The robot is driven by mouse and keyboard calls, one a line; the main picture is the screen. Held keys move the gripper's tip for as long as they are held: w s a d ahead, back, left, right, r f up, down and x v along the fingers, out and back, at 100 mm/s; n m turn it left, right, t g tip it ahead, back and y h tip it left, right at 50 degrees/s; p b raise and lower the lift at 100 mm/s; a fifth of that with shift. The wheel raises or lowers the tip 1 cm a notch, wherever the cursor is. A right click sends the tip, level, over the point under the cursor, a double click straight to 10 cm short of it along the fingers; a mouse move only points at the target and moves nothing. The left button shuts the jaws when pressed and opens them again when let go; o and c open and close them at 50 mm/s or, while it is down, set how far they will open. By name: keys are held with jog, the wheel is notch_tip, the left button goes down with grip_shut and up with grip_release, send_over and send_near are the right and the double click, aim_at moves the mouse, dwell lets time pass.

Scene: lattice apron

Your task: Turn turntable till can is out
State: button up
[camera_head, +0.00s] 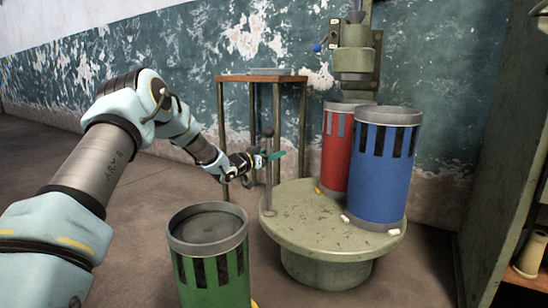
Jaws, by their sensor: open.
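A round grey-green turntable (310,232) stands on a thick pedestal. A blue can (380,175) with dark slots stands upright on its right side. A red can (336,150) stands behind it, partly hidden, under a machine head (354,58). A thin upright post (268,190) with a round knob rises from the turntable's left edge. My gripper (268,158) is open at the upper part of this post, below the knob. A teal fingertip shows just right of the post. I cannot tell whether the fingers touch it.
A green can (212,265) with a grey recessed top stands in front, left of the turntable. A small wooden-topped table (262,78) stands behind my gripper. A shelf (525,275) with a spool (531,254) stands at the right edge. Floor at left is clear beyond my arm.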

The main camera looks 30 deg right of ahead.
jog(key=shift+d, duration=0.25)
grip_shut()
dwell(0.3)
dwell(0.9)
